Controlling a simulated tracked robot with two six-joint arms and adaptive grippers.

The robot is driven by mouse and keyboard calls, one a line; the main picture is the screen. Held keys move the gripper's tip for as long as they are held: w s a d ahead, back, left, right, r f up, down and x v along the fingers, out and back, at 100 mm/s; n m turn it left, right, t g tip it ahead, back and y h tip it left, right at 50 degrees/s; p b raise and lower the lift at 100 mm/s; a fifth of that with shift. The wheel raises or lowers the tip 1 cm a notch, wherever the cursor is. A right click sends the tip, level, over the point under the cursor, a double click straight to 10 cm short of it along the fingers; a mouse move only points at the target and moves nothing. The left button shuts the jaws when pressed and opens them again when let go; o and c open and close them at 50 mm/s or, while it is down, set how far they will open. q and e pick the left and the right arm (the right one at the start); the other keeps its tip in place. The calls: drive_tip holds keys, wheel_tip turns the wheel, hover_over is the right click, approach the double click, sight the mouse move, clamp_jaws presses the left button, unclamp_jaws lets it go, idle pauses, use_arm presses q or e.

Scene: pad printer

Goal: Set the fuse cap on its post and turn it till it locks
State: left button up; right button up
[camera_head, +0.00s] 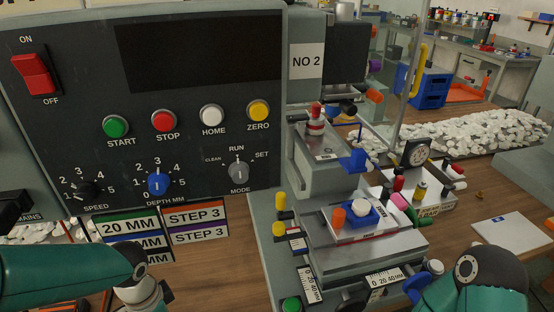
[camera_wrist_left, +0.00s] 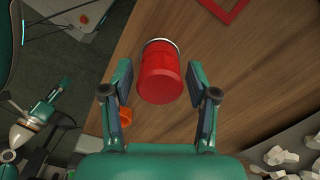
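A red cylinder (camera_wrist_left: 160,80) with a pale rim at its far end shows in the left wrist view; I cannot tell for sure whether it is the fuse cap. It lies between the two fingers of my left gripper (camera_wrist_left: 160,85), which are spread with a narrow gap on each side of it. It does not look gripped. In the head view my left arm enters at the lower left, but its fingers are out of sight. My right arm shows at the lower right, its gripper out of frame. I cannot make out the fuse post.
The control panel (camera_head: 205,97) fills the left of the head view. The pad printer (camera_head: 330,170) stands to its right, with colored knobs. A white card (camera_head: 500,228) lies on the wooden table. An orange part (camera_wrist_left: 124,117) sits near my left finger, and a red frame (camera_wrist_left: 232,12) lies beyond.

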use_arm(q)
drive_tip(key=shift+o, duration=0.3)
drive_tip(key=shift+m, duration=0.4)
drive_tip(key=o, duration=0.5)
drive_tip(key=shift+r, duration=0.1)
